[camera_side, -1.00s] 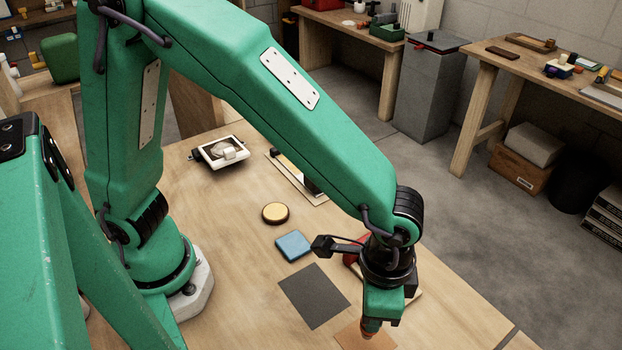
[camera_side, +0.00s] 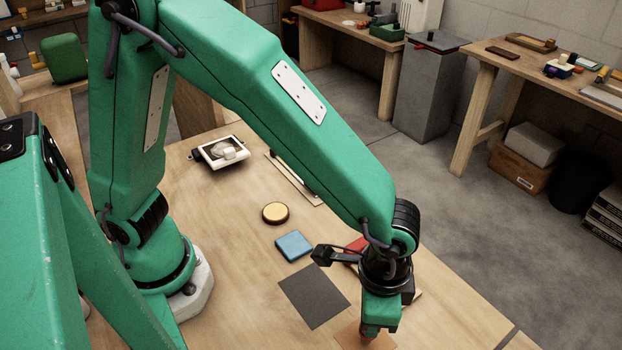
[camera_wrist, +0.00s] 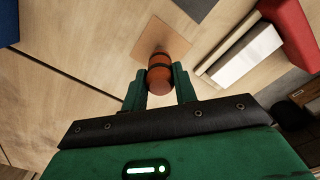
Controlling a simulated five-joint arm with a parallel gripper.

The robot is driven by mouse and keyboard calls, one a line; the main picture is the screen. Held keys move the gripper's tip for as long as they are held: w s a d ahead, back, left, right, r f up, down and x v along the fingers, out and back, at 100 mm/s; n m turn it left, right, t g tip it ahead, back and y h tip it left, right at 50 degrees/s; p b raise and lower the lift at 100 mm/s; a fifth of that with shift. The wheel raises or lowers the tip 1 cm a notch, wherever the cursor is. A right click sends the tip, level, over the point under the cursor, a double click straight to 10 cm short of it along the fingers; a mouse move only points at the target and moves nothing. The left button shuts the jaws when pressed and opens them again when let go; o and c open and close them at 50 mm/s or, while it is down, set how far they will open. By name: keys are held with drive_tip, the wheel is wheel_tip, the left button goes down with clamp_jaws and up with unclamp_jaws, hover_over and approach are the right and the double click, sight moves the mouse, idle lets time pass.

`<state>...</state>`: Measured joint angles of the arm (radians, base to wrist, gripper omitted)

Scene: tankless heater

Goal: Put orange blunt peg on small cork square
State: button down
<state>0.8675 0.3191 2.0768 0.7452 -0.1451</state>
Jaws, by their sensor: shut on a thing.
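The orange blunt peg (camera_wrist: 160,78) has a dark band and is held between the green fingers of my gripper (camera_wrist: 161,88). In the wrist view its far end overlaps the small tan cork square (camera_wrist: 148,38). In the side view my gripper (camera_side: 378,325) points down over the cork square (camera_side: 348,334), with only a little of the peg showing below the fingers. I cannot tell whether the peg's lower end touches the cork. Part of the square is hidden behind my gripper and peg.
A dark grey square (camera_side: 314,296) lies beside the cork, with a blue square (camera_side: 294,246) and a round yellow-topped disc (camera_side: 275,213) farther back. A red thing (camera_side: 357,243) is partly hidden behind my wrist. A white-framed item (camera_side: 222,152) sits at the back.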

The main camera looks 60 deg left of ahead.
drive_tip(key=shift+f, duration=0.45)
idle(0.3)
drive_tip(key=c, duration=1)
unclamp_jaws()
drive_tip(key=shift+c, duration=0.2)
drive_tip(key=shift+r, duration=0.15)
drive_tip(key=shift+r, duration=3.75)
